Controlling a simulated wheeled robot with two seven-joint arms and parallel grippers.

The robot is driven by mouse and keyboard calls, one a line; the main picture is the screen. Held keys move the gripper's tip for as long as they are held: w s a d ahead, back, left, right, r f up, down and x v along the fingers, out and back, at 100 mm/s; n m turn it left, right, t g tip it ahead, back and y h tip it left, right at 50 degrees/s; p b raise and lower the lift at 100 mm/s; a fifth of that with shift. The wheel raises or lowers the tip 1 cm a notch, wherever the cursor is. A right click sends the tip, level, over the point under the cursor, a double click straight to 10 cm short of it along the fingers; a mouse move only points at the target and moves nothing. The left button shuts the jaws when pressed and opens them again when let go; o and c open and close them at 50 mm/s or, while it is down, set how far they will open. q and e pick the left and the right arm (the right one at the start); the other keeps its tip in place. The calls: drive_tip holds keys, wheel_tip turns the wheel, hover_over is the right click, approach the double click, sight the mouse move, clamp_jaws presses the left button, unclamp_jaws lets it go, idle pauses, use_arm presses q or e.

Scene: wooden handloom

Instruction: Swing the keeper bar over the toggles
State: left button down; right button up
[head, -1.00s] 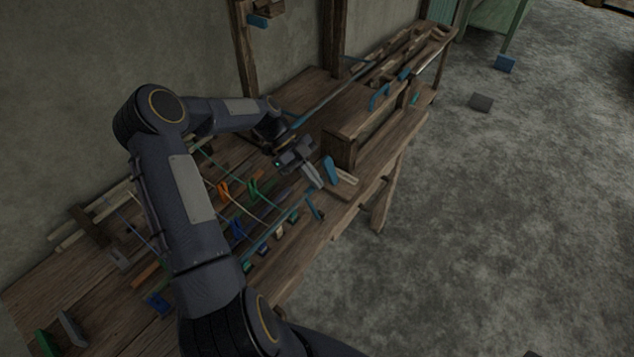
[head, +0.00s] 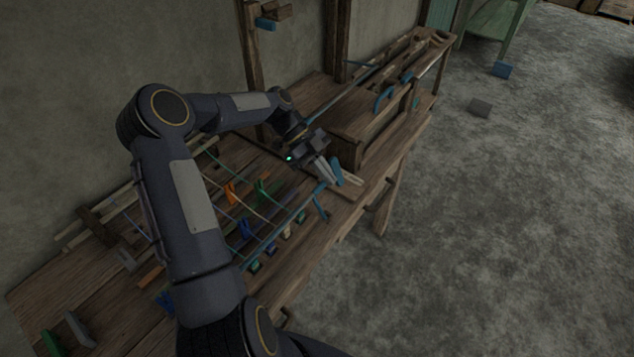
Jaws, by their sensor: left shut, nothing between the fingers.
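Several coloured toggles stand on the wooden bench, among them an orange one (head: 230,191), a green one (head: 262,188) and a blue one (head: 244,228). A thin teal bar (head: 275,240), which looks like the keeper bar, runs slantwise along their front side; I cannot tell whether it lies over any toggle. My left gripper (head: 327,176) is shut and empty, pointing down beyond the bar's far end. A blue upright piece (head: 337,172) is close beside its fingers; contact is unclear. My left arm hides part of the near toggles. My right gripper is not in view.
A wooden box-like frame (head: 345,154) stands on the bench just beyond the gripper, with blue handles (head: 384,98) farther back. Thin cords cross the toggle area. A wall borders the left. Open grey floor (head: 480,220) lies to the right.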

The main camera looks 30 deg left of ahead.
use_arm(q)
drive_tip(key=v, duration=0.8)
drive_tip(key=shift+w+a+f+b, duration=0.3)
drive_tip(key=shift+a+b, duration=0.15)
idle(0.6)
